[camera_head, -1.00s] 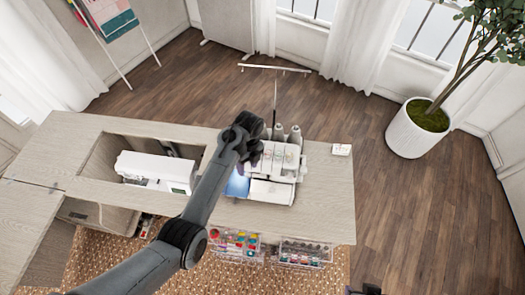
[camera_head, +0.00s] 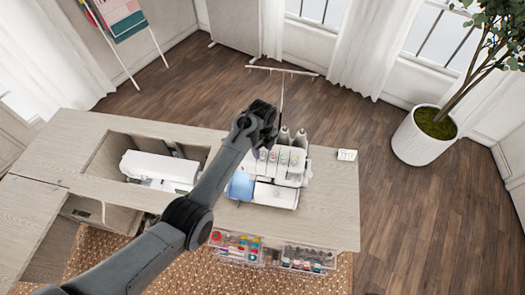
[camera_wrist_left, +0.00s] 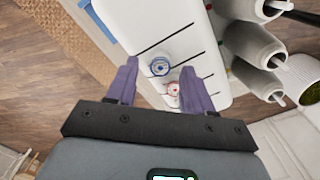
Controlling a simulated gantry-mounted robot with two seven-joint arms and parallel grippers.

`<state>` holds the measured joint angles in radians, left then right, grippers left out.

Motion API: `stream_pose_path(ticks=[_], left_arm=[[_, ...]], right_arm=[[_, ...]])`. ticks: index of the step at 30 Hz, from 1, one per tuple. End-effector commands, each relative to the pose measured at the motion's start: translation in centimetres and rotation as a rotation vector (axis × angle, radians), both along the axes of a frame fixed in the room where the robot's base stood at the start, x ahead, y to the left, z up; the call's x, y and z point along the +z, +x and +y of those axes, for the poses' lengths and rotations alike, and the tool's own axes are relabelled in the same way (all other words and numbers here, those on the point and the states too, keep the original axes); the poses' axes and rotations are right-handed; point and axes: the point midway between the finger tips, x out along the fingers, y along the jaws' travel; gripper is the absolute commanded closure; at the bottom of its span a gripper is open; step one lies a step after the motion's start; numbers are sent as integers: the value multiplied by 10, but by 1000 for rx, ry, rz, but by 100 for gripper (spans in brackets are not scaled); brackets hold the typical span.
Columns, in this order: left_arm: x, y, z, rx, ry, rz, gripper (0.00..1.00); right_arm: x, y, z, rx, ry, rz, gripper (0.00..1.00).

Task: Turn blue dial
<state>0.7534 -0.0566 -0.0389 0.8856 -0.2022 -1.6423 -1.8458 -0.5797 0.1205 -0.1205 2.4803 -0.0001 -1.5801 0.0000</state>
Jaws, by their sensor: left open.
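The blue dial (camera_wrist_left: 160,67) is on the white front of the sewing machine in the left wrist view. A red dial (camera_wrist_left: 173,90) is beside it, partly hidden by a finger. My left gripper (camera_wrist_left: 160,68) is open, its two purple fingers apart, with the blue dial between the fingertips in the picture. I cannot tell if they touch it. In the head view the white machine (camera_head: 289,158) stands on the cabinet top, and my left gripper is above its left side, partly hiding it. My right gripper is not clearly seen.
White thread cones (camera_wrist_left: 258,47) stand behind the machine. A second white sewing machine (camera_head: 158,167) sits in the cabinet recess to the left. Clear bins (camera_head: 305,258) hang at the cabinet's front.

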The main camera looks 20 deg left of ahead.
Motion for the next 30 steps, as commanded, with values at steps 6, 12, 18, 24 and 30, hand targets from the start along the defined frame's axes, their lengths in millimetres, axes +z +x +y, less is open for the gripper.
stream_pose_path(ticks=[6, 12, 18, 24, 30], left_arm=[[-17, 0, 0, -1, 1, -1, 48], [-20, 0, 0, 0, 1, -1, 48], [-20, 0, 0, -1, 1, -1, 54], [-20, 0, 0, -1, 1, -1, 85], [-20, 0, 0, 0, 0, 0, 100]], right_arm=[[0, 0, 0, 0, 0, 0, 57], [0, 0, 0, -1, 0, 0, 57], [0, 0, 0, -1, 0, 0, 57], [-1, 0, 0, -1, 0, 1, 57], [0, 0, 0, -1, 0, 1, 57]])
